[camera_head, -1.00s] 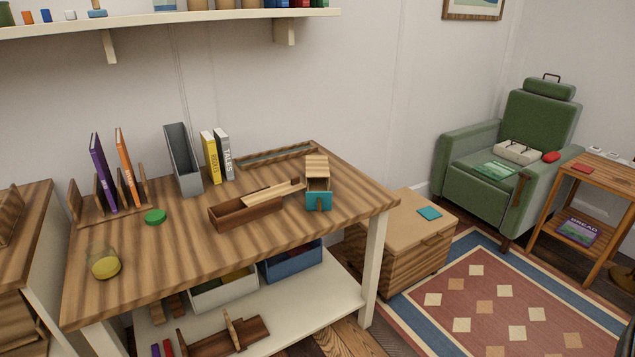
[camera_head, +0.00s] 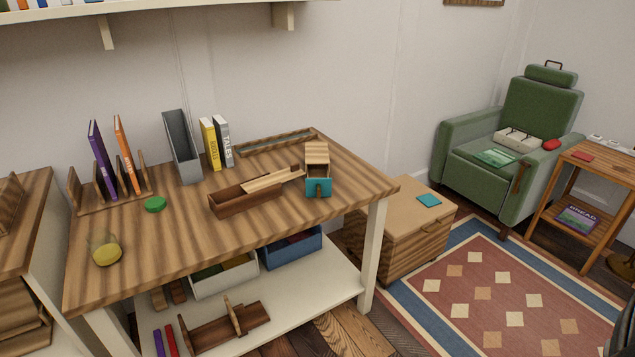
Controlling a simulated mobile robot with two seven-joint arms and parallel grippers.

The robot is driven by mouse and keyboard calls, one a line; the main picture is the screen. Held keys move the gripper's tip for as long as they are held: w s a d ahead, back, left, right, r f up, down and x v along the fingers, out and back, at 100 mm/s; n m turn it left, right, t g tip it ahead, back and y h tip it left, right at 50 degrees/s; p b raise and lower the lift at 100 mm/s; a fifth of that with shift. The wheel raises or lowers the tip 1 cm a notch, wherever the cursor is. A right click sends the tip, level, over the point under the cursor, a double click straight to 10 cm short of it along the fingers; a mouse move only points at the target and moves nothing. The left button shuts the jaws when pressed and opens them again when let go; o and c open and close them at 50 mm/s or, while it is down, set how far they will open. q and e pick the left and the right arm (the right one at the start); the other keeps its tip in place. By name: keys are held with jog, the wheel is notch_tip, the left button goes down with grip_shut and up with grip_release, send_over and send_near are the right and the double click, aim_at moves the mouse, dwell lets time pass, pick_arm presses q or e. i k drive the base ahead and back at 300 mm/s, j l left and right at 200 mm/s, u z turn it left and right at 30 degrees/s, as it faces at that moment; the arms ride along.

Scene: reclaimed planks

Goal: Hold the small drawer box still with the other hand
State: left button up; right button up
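The small drawer box (camera_head: 317,158) stands on the wooden table (camera_head: 210,251) near its right end. It has a wooden body and a teal drawer front (camera_head: 318,188) facing the table's front edge. The drawer looks pulled partly out, with an open space behind the teal front. Neither of my grippers is in view, and nothing touches the box from the front.
A long wooden box with a sliding lid (camera_head: 246,198) lies just left of the drawer box. A grey file holder (camera_head: 183,148), books (camera_head: 211,144), a green lid (camera_head: 155,204) and a glass jar (camera_head: 106,252) stand further left. A wooden chest (camera_head: 400,235) is right of the table.

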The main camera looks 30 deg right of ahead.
aim_at(318, 184)
jog(key=i+l+u, duration=0.1)
jog(key=l, duration=0.35)
jog(key=i+l, duration=0.15)
jog(key=l, duration=0.35)
jog(key=i+l+u, duration=0.15)
jog(key=l, duration=0.8)
jog(key=i+u, duration=0.05)
